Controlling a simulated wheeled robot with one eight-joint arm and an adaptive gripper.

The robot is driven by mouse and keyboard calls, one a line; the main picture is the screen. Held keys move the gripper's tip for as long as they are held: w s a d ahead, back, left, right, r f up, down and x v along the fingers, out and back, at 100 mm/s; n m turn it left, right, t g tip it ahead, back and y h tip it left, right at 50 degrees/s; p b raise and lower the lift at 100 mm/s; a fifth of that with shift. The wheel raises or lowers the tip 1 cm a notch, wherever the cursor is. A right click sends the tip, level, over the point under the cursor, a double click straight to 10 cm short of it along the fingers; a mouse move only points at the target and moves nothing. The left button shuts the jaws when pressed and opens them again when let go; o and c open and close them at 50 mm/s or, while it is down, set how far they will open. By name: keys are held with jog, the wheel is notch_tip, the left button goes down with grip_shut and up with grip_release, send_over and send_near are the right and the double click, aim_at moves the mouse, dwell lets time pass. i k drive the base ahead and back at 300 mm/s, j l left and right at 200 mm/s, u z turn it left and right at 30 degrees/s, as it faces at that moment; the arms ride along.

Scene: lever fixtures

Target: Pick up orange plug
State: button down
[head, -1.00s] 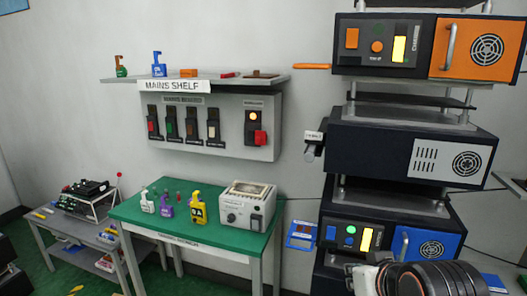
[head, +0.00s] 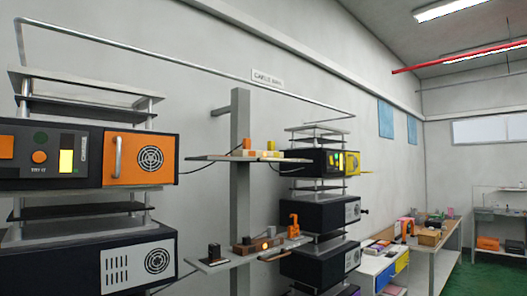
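An orange plug-like piece (head: 293,226) with a hooked top stands upright at the right end of a small shelf block, in the middle of the head view. It is small in the picture, and its prongs cannot be made out. Beside it on the left is a brown block (head: 257,245) with a glowing orange light. My gripper is not in the head view.
A grey post (head: 240,130) carries an upper shelf (head: 215,158) with orange and yellow blocks and a lower shelf (head: 209,264) with a dark block. A stack with an orange-doored unit (head: 134,159) fills the left. A darker stack (head: 318,213) and tables are right. Green floor (head: 487,277) shows far right.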

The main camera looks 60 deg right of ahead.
aim_at(246, 144)
jog(key=z, duration=1.5)
jog(key=i+l, duration=0.15)
jog(key=i, duration=0.15)
jog(key=i+l+z, duration=0.1)
jog(key=i, duration=0.2)
